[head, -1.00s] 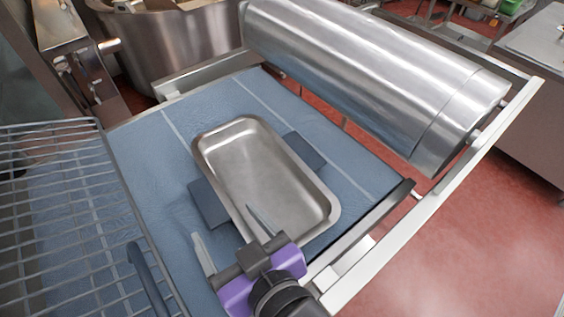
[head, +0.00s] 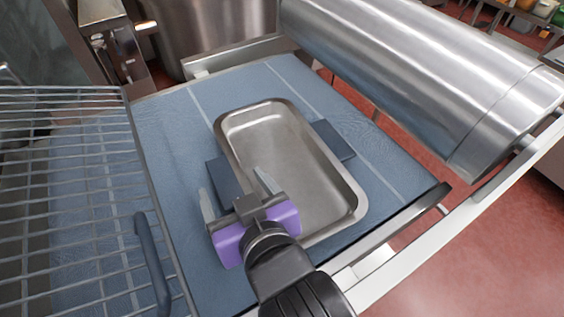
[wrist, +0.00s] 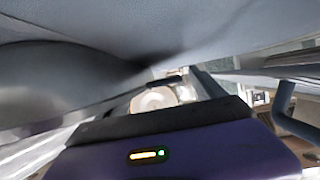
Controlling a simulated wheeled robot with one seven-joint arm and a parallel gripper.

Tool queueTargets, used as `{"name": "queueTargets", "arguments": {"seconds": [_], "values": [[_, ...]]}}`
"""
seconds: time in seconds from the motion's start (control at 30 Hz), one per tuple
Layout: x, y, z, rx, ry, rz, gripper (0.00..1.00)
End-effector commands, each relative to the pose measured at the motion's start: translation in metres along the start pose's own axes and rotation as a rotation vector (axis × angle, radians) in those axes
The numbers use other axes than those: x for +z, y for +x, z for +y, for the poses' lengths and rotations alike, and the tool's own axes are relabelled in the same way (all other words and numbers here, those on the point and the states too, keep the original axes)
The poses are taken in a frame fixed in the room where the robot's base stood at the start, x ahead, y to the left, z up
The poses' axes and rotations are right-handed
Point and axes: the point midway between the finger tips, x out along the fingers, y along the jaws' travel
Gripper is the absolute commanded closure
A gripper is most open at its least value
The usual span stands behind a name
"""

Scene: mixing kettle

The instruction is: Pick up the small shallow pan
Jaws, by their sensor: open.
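The small shallow pan (head: 305,170) is a rectangular, empty metal tray with rounded corners. In the head view it lies flat on a blue-grey surface, over dark blue handle-like pads (head: 333,140). My gripper (head: 232,186), with a purple body and grey fingers, is open and empty at the pan's left long side. One finger appears outside the pan; the other overlaps its left rim. I cannot tell their height or whether they touch it. The gripper body hides part of the pan's near left side. In the wrist view the purple body fills the bottom; the pan is not clearly identifiable.
A wire rack (head: 70,190) stands close on the left. A large metal cylinder (head: 420,75) runs along the right, beside a pale metal frame (head: 470,215). A kettle-like vessel (head: 205,30) stands behind. The blue-grey surface (head: 175,150) is clear left of the pan.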

Motion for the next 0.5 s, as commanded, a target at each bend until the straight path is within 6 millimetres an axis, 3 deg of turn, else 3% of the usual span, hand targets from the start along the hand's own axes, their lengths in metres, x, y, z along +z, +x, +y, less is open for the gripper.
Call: {"name": "queueTargets", "arguments": {"seconds": [0.13,0.37,0.5], "values": [[-0.0001,0.0117,0.0002,0.0,0.001,-0.001,0.22],[0.0003,0.013,0.0003,0.0,0.001,0.001,0.22],[0.0004,0.0129,0.0003,0.0,0.001,0.001,0.47]]}}
